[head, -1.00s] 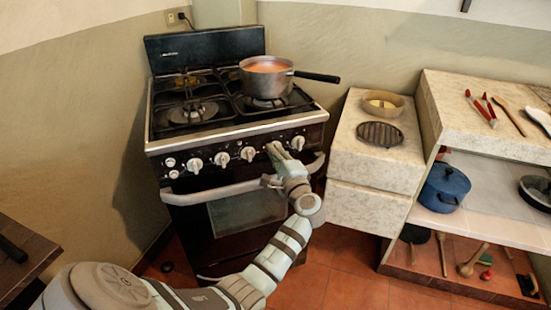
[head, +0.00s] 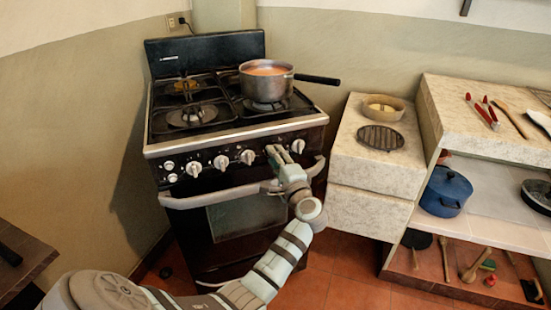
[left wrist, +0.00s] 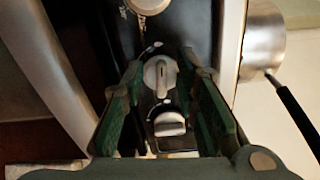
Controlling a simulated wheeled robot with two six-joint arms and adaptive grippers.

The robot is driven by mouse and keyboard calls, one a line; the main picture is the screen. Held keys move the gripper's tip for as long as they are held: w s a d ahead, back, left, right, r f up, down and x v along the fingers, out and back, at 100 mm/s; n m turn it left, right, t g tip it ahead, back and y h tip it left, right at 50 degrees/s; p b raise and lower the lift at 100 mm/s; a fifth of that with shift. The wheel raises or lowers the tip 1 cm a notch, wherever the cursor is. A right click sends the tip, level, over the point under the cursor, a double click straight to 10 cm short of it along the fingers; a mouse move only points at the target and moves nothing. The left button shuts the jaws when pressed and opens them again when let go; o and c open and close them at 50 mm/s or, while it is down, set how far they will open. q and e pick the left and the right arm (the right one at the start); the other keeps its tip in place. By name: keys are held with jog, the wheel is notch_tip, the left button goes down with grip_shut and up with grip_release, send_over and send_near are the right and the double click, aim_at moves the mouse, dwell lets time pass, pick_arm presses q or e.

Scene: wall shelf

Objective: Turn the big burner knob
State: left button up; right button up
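The stove (head: 235,135) has a row of white knobs on its dark front panel. Knobs show at the left (head: 194,169), in the middle (head: 247,156) and at the right end (head: 297,145). My left gripper (head: 275,152) is at the panel's right part and hides some of it. In the left wrist view my gripper (left wrist: 160,75) is open, its green fingers on either side of a white knob (left wrist: 159,74). A gap shows on both sides of that knob. Another knob (left wrist: 169,124) sits closer to the palm. I cannot tell which knob is the big burner's. My right gripper is not in view.
The oven handle bar (head: 215,197) runs below the knobs. A stone counter (head: 350,150) stands right of the stove, with a shelf beyond it.

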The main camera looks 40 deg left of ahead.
pick_arm(q)
jog(key=v, duration=0.7)
jog(key=shift+s+d, duration=0.2)
jog(key=shift+d, duration=0.05)
grip_shut()
jog(key=shift+a, duration=0.1)
dwell(1.0)
